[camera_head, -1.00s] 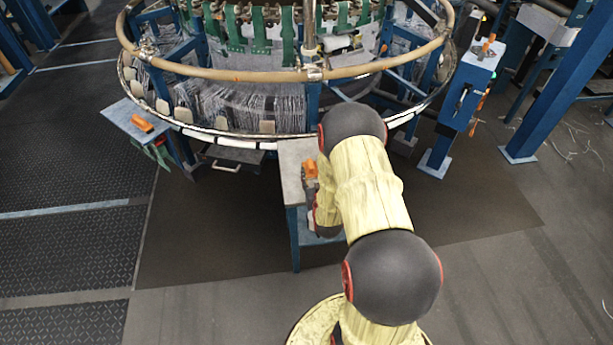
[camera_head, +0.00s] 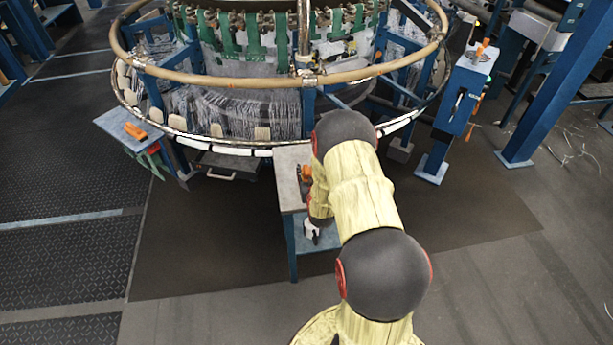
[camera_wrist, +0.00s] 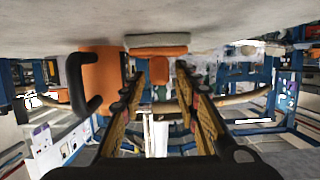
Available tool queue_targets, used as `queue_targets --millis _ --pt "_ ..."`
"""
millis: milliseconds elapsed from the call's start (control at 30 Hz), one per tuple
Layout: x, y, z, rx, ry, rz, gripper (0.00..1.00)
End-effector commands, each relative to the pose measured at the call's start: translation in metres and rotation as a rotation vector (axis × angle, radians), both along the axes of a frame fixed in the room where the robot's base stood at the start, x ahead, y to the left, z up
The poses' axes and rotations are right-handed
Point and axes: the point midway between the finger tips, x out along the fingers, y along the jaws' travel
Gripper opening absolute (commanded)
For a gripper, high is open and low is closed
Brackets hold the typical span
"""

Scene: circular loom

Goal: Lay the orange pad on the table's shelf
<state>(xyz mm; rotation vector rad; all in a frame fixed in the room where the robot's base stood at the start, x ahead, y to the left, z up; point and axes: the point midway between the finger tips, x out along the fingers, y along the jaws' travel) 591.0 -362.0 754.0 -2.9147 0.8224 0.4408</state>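The small table (camera_head: 289,165) stands in front of the loom, with a grey top and a blue lower shelf (camera_head: 318,240). Orange shows on the tabletop (camera_head: 305,172), partly hidden by my gripper and arm. In the wrist view, which appears upside down, an orange piece with a grey band, apparently the orange pad (camera_wrist: 158,50), rests against the grey tabletop (camera_wrist: 60,25). My gripper (camera_wrist: 165,85) is open, its two fingers apart and pointing towards this piece. I see no clear contact. In the head view my gripper (camera_head: 304,186) is small and partly hidden.
A larger orange object with a black handle (camera_wrist: 97,80) is beside the pad in the wrist view. A white and black item (camera_head: 312,231) shows by the shelf. The loom ring (camera_head: 250,80) stands close behind the table. Floor in front is clear.

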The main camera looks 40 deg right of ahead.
Motion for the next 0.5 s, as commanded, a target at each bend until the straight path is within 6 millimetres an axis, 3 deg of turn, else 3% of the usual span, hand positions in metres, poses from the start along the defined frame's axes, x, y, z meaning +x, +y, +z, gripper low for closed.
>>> queue_targets --millis 500 --pt "-0.0002 0.0001 0.0000 0.000 0.000 0.000 0.00"
